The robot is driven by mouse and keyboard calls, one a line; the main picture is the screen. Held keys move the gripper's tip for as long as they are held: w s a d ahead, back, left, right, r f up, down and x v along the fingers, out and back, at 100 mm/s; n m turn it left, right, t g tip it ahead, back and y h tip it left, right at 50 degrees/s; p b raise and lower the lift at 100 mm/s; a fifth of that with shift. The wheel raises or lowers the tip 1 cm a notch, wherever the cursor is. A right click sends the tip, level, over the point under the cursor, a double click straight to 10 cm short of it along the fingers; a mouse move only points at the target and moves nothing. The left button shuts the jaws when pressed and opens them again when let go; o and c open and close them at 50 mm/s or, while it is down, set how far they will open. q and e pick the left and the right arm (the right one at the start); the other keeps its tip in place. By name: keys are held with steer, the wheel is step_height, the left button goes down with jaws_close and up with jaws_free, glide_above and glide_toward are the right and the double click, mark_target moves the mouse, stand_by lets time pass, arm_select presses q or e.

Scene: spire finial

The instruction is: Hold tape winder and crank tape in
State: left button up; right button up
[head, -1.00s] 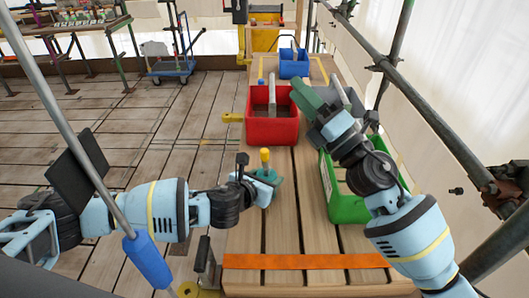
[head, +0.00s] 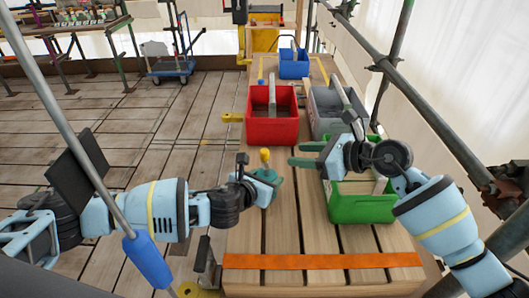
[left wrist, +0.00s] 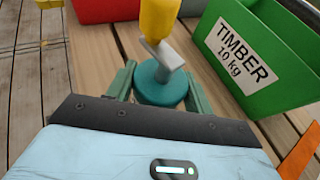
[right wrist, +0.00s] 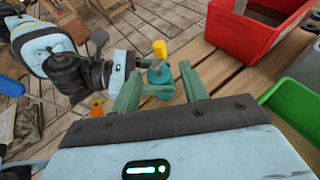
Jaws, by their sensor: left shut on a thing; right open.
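The tape winder (head: 271,174) is a round teal body with a grey crank arm (left wrist: 165,56) and an upright yellow knob (head: 265,155). It stands low over the slatted bench top. My left gripper (left wrist: 160,92) is shut on the teal body, one finger on each side. My right gripper (head: 303,155) is open and empty, to the right of the knob, its fingers pointing left toward it. In the right wrist view the winder (right wrist: 160,76) shows between and beyond the open fingers, with a gap to them. I cannot make out any tape.
A green bin (head: 362,210) labelled timber stands under my right arm. A red bin (head: 272,130) is behind the winder, with a grey bin (head: 325,122) beside it and a blue bin (head: 294,69) farther back. An orange strip (head: 320,261) crosses the near bench. Scaffold poles run along the right.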

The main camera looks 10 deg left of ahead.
mark_target(265, 150)
steer(key=x, duration=1.1)
steer(key=shift+w+a, duration=0.15)
steer(key=shift+a, duration=0.3)
jaws_close()
